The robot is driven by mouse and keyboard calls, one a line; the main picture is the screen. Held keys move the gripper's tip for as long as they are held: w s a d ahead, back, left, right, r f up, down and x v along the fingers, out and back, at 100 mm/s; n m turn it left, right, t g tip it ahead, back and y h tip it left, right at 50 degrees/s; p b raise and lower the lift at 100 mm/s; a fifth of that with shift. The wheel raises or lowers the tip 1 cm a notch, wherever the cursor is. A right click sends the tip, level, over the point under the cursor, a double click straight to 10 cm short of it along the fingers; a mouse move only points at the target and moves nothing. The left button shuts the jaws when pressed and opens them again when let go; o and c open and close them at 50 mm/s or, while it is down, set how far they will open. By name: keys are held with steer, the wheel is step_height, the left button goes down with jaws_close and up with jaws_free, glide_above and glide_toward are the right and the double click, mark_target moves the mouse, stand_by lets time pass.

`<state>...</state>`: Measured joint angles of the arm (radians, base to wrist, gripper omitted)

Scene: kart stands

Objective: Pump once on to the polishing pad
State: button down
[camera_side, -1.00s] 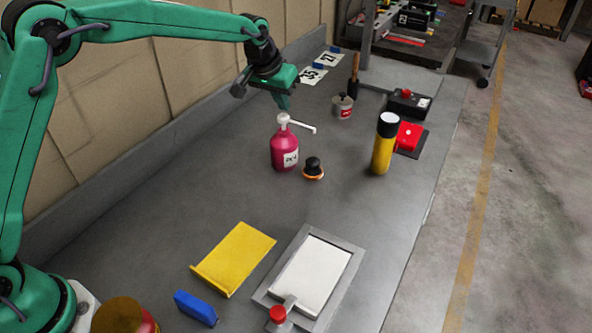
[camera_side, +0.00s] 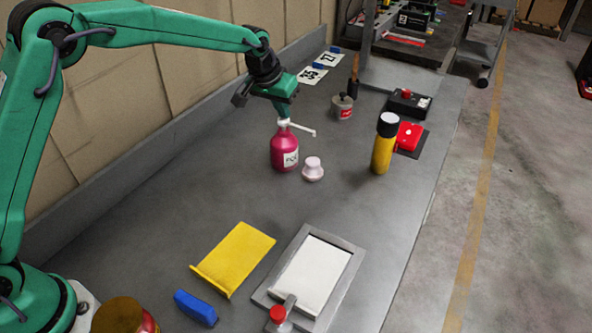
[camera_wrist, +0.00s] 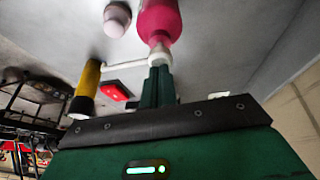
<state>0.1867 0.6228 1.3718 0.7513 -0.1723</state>
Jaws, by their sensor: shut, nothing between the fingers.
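The magenta pump bottle (camera_side: 284,154) stands upright on the grey bench, with a white pump head and a spout (camera_side: 304,131) that points right over the polishing pad (camera_side: 313,171). The pad is a small knobbed piece and looks pale pinkish white all over. My gripper (camera_side: 284,115) is shut and empty, with its fingertips down on top of the pump head. In the wrist view the closed fingers (camera_wrist: 157,75) meet the white pump head (camera_wrist: 159,55), and the bottle (camera_wrist: 160,18) and pale pad (camera_wrist: 117,18) show beyond.
A small tin (camera_side: 342,107) stands behind. In front lie a yellow tray (camera_side: 235,259), a blue block (camera_side: 195,307) and a framed white plate (camera_side: 311,275).

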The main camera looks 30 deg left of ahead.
steer(key=shift+f, duration=0.45)
steer(key=shift+r, duration=1.4)
steer(key=shift+r, duration=0.1)
step_height(320, 180, up, 6)
steer(key=shift+f, duration=0.1)
stand_by(0.7)
